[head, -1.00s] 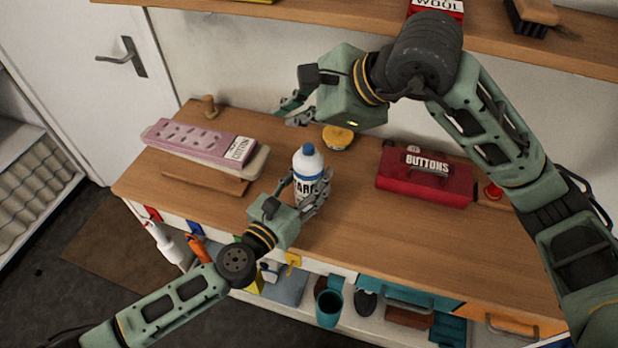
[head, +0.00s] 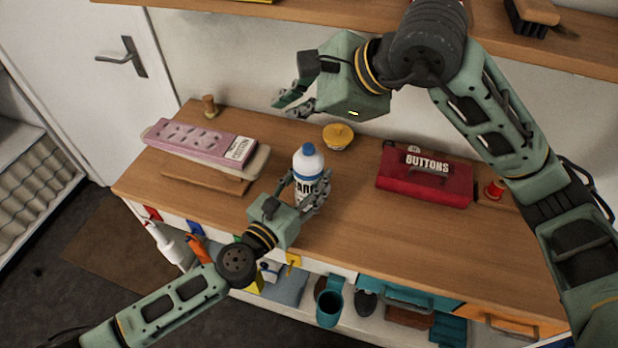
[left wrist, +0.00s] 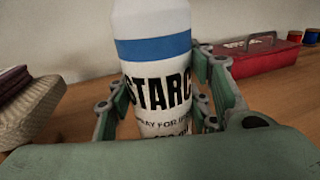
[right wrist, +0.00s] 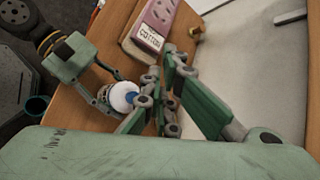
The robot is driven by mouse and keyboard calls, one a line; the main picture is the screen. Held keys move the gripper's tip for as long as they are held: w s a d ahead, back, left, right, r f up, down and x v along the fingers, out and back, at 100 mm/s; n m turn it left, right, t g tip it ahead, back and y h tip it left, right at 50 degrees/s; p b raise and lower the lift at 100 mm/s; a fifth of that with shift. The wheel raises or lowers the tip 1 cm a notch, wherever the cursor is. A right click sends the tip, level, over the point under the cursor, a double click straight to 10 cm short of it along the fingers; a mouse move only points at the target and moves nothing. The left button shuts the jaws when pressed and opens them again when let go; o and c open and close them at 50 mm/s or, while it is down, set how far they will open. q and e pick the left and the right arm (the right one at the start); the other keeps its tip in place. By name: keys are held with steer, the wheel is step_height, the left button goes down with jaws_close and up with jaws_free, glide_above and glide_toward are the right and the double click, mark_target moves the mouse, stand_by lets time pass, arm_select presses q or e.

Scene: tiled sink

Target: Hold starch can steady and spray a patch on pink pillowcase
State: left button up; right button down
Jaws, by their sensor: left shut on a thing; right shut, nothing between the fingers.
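The white starch can (head: 306,165) with a blue cap band stands upright on the wooden counter. My left gripper (head: 308,195) is shut around its lower body; the STARCH label faces the left wrist view (left wrist: 158,95). The pink pillowcase (head: 195,138) lies folded on a pale padded board at the left, with a COTTON label on its right end. My right gripper (head: 293,103) is shut and empty, raised above the back of the counter, apart from the can. In the right wrist view its fingers (right wrist: 163,98) appear beside the can's top (right wrist: 123,96).
A red BUTTONS box (head: 425,180) stands right of the can. A small yellow-topped container (head: 338,137) sits behind the can, and a wooden spool (head: 209,106) at the back left. A shelf (head: 340,22) overhangs the back. The front right counter is clear.

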steer(key=shift+f, duration=4.2)
steer(key=shift+d, duration=0.1)
steer(key=shift+r, duration=0.35)
step_height(320, 180, up, 6)
steer(key=shift+r, duration=0.15)
stand_by(0.7)
